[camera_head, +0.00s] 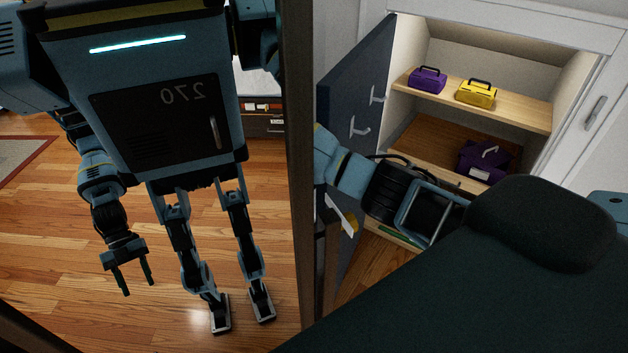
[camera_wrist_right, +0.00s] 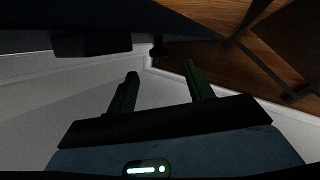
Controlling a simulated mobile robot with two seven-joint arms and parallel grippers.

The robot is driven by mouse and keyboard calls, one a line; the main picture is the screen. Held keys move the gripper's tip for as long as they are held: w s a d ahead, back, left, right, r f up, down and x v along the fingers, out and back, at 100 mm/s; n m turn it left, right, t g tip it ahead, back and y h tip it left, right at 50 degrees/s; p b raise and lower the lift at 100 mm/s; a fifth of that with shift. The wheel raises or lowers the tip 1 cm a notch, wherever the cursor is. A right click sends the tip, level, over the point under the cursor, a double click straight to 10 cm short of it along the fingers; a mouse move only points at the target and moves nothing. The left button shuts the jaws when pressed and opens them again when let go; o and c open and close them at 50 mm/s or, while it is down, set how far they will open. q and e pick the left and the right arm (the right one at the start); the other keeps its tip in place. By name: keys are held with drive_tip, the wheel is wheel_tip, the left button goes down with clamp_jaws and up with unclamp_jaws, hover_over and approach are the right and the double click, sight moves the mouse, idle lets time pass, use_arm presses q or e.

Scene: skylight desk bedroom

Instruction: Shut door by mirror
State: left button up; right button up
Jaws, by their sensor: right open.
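The dark blue cabinet door (camera_head: 352,82) stands open in the head view, just right of the mirror's dark frame (camera_head: 297,150). Two metal handles show on it. The cabinet interior (camera_head: 470,48) is exposed. My right arm reaches across in front of the door's lower part. The fingertips are not clear in the head view. In the right wrist view my right gripper (camera_wrist_right: 160,80) is open, with nothing between its fingers. A dark band crosses above it; I cannot tell if this is the door. My left gripper shows only as a reflection in the mirror (camera_head: 50,235), hanging low with parted fingers.
The upper shelf (camera_head: 530,108) holds a purple box (camera_head: 427,80) and a yellow box (camera_head: 476,93). Another purple box (camera_head: 485,162) lies below. A white cabinet front with a handle (camera_head: 596,112) is at right. A large dark shape (camera_head: 480,290) blocks the lower right.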

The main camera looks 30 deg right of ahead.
drive_tip(key=shift+x, duration=4.1)
drive_tip(key=shift+w, duration=0.15)
clamp_jaws()
